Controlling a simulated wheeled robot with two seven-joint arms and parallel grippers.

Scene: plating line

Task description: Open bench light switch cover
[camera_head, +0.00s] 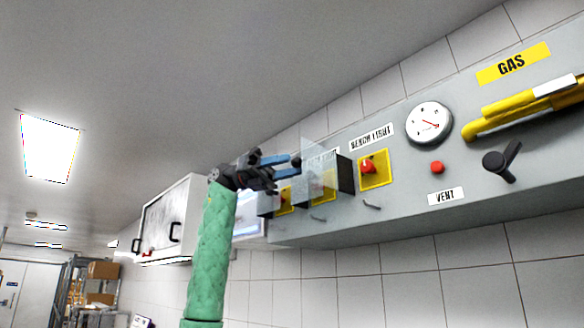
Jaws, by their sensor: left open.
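The BENCH LIGHT label (371,138) is on the grey wall panel. Below it a red rotary switch (368,167) sits on a yellow plate (376,182), with nothing in front of it. To its left, a clear cover pane (318,150) with a dark side (345,174) stands out from the panel; I cannot tell for certain which switch it belongs to. My left gripper (294,166), on a green-sleeved arm, is open. Its blue fingers point right, close to the clear pane; whether they touch it is unclear. My right gripper is not in view.
More yellow switch plates (284,199) are farther left, partly hidden. To the right are a gauge (429,123), a red button (437,168), a black valve handle (502,161) and yellow gas pipes (520,103). A white cabinet (172,222) hangs behind my arm.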

